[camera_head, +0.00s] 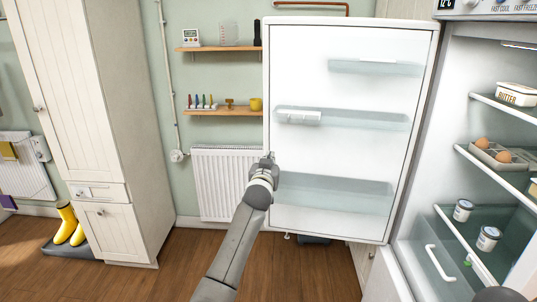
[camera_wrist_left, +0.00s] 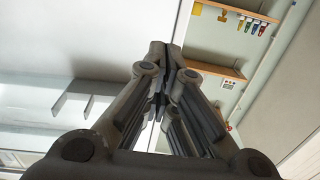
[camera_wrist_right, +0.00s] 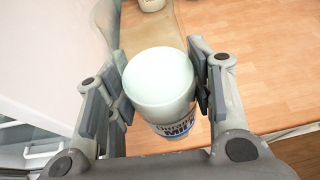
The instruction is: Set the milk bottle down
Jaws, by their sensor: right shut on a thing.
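In the right wrist view the milk bottle (camera_wrist_right: 160,85) has a pale, wide round cap and a blue-and-white label that reads "milk". My right gripper (camera_wrist_right: 160,80) is shut on it, with one finger pad on each side. The bottle's base is hidden, so I cannot tell whether it touches anything. I cannot make out the bottle in the head view. My left gripper (camera_head: 265,160) is at the left edge of the open fridge door (camera_head: 350,155). In the left wrist view its fingers (camera_wrist_left: 162,85) come together, with nothing clearly between them.
The fridge stands open at right. Its shelves hold a butter box (camera_head: 516,94), an egg tray (camera_head: 495,156) and two labelled jars (camera_head: 463,210) (camera_head: 488,238). A wooden surface (camera_wrist_right: 255,50) lies beneath the right gripper. A radiator (camera_head: 222,183) is behind the door, left.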

